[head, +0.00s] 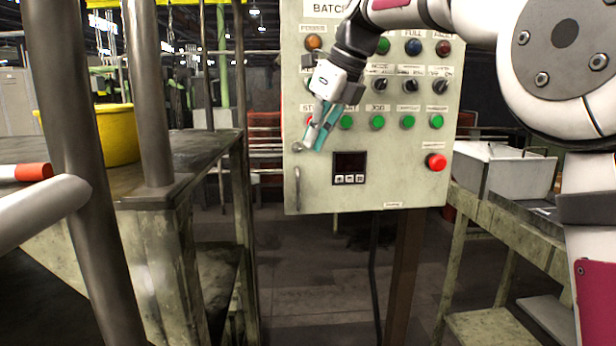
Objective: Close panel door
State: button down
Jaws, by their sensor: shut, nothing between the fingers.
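The control panel (390,190) is a pale box on a brown post in the middle of the head view. Its front carries lamps, knobs and green buttons. The front face looks flush with the box, and no gap at its edges can be made out. A small handle (298,188) sits low on its left edge, with a round knob or lock just above it. My gripper (315,142) is in front of the panel's left side, above and right of the handle. Its teal fingers point down and are shut and empty. It hides some buttons; contact with the panel cannot be told.
A red emergency button (436,162) sticks out at the panel's lower right. A worn table (165,195) with a yellow bucket (118,135) and dark posts stands at left. A grey bin (505,170) sits on a bench at right. Floor below the panel is open.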

jog(key=s+d+f+m+t+y+b, duration=0.1)
jog(key=s+d+f+m+t+b, duration=0.15)
jog(key=s+d, duration=0.3)
jog(key=w+a+f, duration=0.6)
jog(key=w, duration=0.1)
jog(key=shift+w+a+f+t, duration=0.15)
jog(key=shift+w+f+t, duration=0.2)
dwell(0.3)
jog(key=w+p, duration=0.2)
jog(key=p, duration=0.1)
jog(key=shift+w+a+m, duration=0.2)
jog(key=shift+a+m, duration=0.05)
jog(key=shift+a, duration=0.05)
dwell(0.5)
